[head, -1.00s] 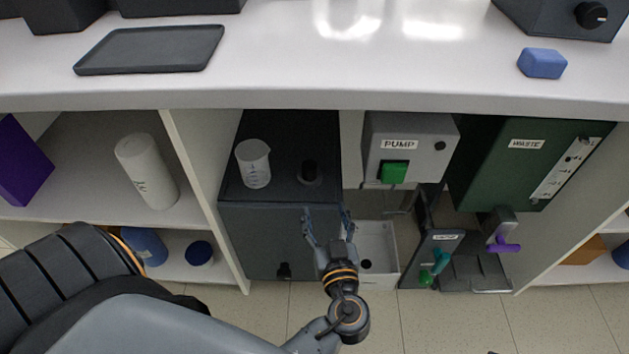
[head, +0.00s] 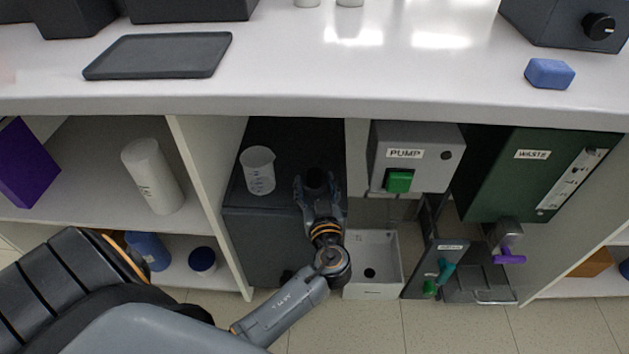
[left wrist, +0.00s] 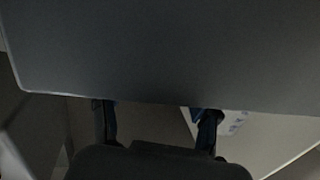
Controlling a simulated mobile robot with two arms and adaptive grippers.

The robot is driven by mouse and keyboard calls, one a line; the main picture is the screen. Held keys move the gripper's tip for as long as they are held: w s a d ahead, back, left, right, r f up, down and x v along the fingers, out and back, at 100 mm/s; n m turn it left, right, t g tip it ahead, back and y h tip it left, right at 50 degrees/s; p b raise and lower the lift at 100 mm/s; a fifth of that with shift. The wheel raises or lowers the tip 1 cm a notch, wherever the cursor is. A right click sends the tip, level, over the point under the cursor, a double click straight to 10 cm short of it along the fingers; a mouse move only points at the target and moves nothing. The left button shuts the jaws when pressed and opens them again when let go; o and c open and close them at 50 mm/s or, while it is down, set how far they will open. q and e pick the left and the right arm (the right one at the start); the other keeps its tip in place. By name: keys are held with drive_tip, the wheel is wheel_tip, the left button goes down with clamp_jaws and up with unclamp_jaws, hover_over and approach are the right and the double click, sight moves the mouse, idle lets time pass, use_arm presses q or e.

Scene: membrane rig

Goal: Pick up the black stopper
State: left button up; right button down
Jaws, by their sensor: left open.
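The black stopper (head: 316,177) stands on top of the dark grey tank (head: 262,240) under the bench, right of a clear beaker. My left gripper (head: 317,186) is open, with one finger on each side of the stopper in the head view. Whether the fingers touch it I cannot tell. In the left wrist view both fingers (left wrist: 157,125) are spread apart below a large dark panel, and the stopper does not show there. My right gripper is not in view.
The clear beaker (head: 258,171) stands close left of the gripper on the tank top. The pump box (head: 417,155) is to the right, with a white bin (head: 386,258) below it. The bench edge (head: 300,107) overhangs behind. The green waste box (head: 500,184) stands further right.

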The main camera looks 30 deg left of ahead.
sight(314, 175)
use_arm(q)
drive_tip(key=shift+x, duration=0.9)
drive_tip(key=c, duration=1.3)
drive_tip(key=shift+r, duration=0.1)
